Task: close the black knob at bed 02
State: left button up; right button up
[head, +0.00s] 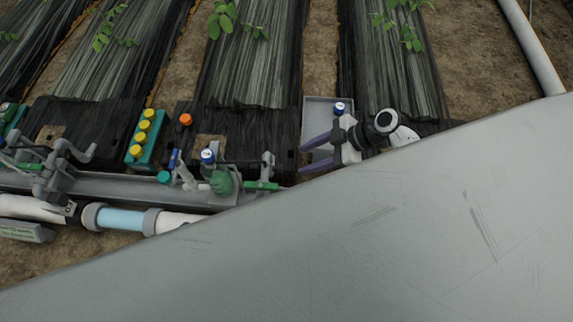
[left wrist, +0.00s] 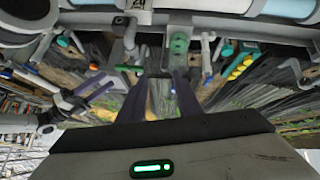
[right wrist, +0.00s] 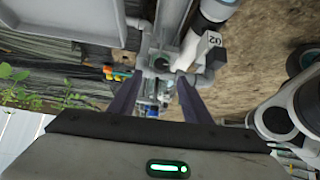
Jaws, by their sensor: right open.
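I cannot make out a black knob for certain in any view. A white tag reading 02 (right wrist: 213,41) hangs by a pipe with black parts in the right wrist view. In the head view a small dark-marked tag (head: 70,209) sits on the pipe at the left. My right gripper (head: 303,159) is open and empty, its purple fingers pointing left beside the grey tray; in the right wrist view its fingers (right wrist: 155,88) lie either side of a grey fitting (right wrist: 158,65), distance unclear. My left gripper (left wrist: 160,88) is open and empty, out of the head view.
A grey trough (head: 120,185) carries pipe fittings and valves with green handles (head: 260,186). A teal rack with yellow caps (head: 142,148), an orange cap (head: 185,119), a blue-capped bottle (head: 208,156) and a grey tray (head: 315,112) stand nearby. A large grey surface covers the lower right.

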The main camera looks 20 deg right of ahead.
aim_at(280, 169)
pick_arm(q)
jog(key=r+b, duration=0.1)
jog(key=w+d+r+h+b, duration=0.1)
jog(key=d+t, duration=0.1)
jog(key=shift+w+r+b, duration=0.25)
jog(key=shift+r+b, duration=0.15)
pick_arm(e)
jog(key=x, duration=0.8)
jog(key=shift+a+f, duration=0.15)
jog(key=shift+w, duration=0.1)
jog(key=c, duration=1.1)
